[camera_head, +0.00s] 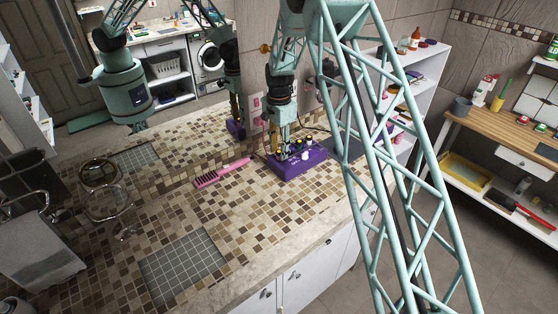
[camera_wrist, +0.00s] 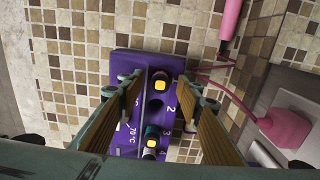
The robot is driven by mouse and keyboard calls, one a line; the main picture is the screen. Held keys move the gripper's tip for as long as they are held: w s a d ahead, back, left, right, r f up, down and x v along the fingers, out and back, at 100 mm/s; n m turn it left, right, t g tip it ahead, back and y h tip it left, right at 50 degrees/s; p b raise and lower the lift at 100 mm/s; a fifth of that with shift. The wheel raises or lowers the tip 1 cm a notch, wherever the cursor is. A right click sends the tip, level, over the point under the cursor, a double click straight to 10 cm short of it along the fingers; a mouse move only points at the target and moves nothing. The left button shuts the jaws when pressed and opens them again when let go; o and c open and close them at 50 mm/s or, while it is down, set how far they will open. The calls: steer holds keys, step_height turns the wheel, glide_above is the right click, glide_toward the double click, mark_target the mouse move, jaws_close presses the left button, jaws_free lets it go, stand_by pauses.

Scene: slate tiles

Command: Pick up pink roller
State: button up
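A purple roller base (camera_head: 298,165) with several small rollers stands on the tiled counter against the wall; it also shows in the wrist view (camera_wrist: 128,68).
A pink brush (camera_head: 222,173) lies on the counter left of the base. Pink cords and a pink plug-like piece (camera_wrist: 285,128) are right of my gripper in the wrist view. A round stand mirror (camera_head: 100,175) stands at the left. The counter front is clear.

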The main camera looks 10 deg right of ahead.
steer(key=shift+f, duration=0.75)
steer(key=shift+c, duration=0.5)
steer(key=c, duration=0.8)
